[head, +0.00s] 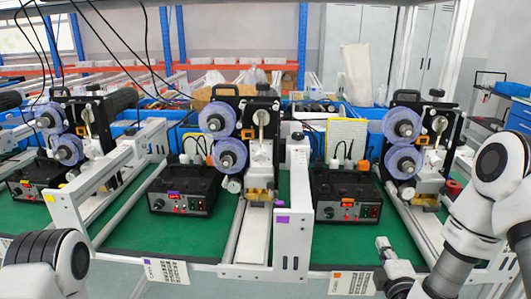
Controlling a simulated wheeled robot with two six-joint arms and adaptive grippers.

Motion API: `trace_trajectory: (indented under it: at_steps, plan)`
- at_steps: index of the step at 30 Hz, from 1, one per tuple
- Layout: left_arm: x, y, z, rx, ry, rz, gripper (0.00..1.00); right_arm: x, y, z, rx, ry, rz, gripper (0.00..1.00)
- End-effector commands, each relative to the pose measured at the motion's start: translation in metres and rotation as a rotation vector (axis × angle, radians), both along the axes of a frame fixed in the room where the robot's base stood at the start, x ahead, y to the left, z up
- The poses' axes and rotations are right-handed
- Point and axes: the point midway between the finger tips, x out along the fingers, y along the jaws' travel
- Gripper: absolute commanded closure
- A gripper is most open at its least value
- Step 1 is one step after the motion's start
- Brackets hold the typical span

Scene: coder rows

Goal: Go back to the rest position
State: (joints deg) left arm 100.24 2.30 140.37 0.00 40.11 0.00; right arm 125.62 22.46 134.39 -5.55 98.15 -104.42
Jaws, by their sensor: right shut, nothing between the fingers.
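My right gripper (383,243) is in the lower right of the head view, in front of the green work surface (335,243). It is shut and holds nothing, with its tip pointing up and away from me. My right arm comes down to it from the right edge. My left arm shows in the bottom left corner, bent, and its gripper is out of view.
Coder machines with purple reels (229,154) stand in a row along the bench. Black control boxes (185,190) (346,195) sit between them. A white upright frame (292,215) stands mid-bench. Paper labels (166,271) (351,283) mark the front edge. Blue crates (520,118) stand at right.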

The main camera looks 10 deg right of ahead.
Motion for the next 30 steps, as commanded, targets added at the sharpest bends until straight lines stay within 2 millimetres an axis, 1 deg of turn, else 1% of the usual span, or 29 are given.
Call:
trace_trajectory:
  at_steps: [2, 4, 5, 6, 8, 9, 11, 12, 13, 14, 15, 18, 20, 21, 24, 30]
  plan:
    - [0.0, 0.0, 0.01, 0.0, 0.0, 0.0, 0.6, -0.009, 0.016, -0.028, -0.025, 0.083, 0.039, 1.0]
    - [0.0, 0.0, 0.017, 0.0, 0.0, 0.0, 0.6, -0.026, 0.037, -0.067, -0.045, 0.206, 0.093, 1.0]
    - [0.0, 0.0, 0.019, 0.0, 0.0, 0.0, 0.6, -0.036, 0.047, -0.087, -0.029, 0.275, 0.115, 1.0]
    - [0.0, 0.0, 0.023, 0.0, 0.0, 0.0, 0.6, -0.053, 0.059, -0.117, 0.034, 0.379, 0.135, 1.0]
    - [0.0, 0.0, 0.027, 0.0, 0.0, 0.0, 0.6, -0.085, 0.076, -0.159, 0.178, 0.543, 0.133, 1.0]
    - [0.0, 0.0, 0.029, 0.0, 0.0, 0.0, 0.6, -0.11, 0.086, -0.185, 0.294, 0.654, 0.102, 1.0]
    - [0.0, 0.0, 0.032, 0.0, 0.0, 0.0, 0.6, -0.153, 0.098, -0.218, 0.485, 0.819, 0.006, 1.0]
    - [0.0, 0.0, 0.033, 0.0, 0.0, 0.0, 0.6, -0.182, 0.103, -0.236, 0.62, 0.919, -0.096, 1.0]
    - [0.0, 0.0, 0.033, 0.0, 0.0, 0.0, 0.6, -0.203, 0.107, -0.246, 0.716, 0.981, -0.187, 1.0]
    - [0.0, 0.0, 0.033, 0.0, 0.0, 0.0, 0.6, -0.221, 0.108, -0.253, 0.808, 1.03, -0.289, 1.0]
    - [0.0, 0.0, 0.033, 0.0, 0.0, 0.0, 0.6, -0.242, 0.11, -0.259, 0.918, 1.072, -0.432, 1.0]
    - [0.0, 0.0, 0.032, 0.0, 0.0, 0.0, 0.6, -0.279, 0.109, -0.265, 1.138, 1.091, -0.776, 1.0]
    - [0.0, 0.0, 0.031, 0.0, 0.0, 0.0, 0.6, -0.292, 0.109, -0.265, 1.221, 1.073, -0.932, 1.0]
    - [0.0, 0.0, 0.031, 0.0, 0.0, 0.0, 0.6, -0.297, 0.109, -0.265, 1.26, 1.055, -1.005, 1.0]
    - [0.0, 0.0, 0.031, 0.0, 0.0, 0.0, 0.6, -0.3, 0.109, -0.265, 1.315, 1.017, -1.087, 1.0]
    - [0.0, 0.0, 0.031, 0.0, 0.0, 0.0, 0.6, -0.299, 0.109, -0.265, 1.324, 1.007, -1.094, 1.0]
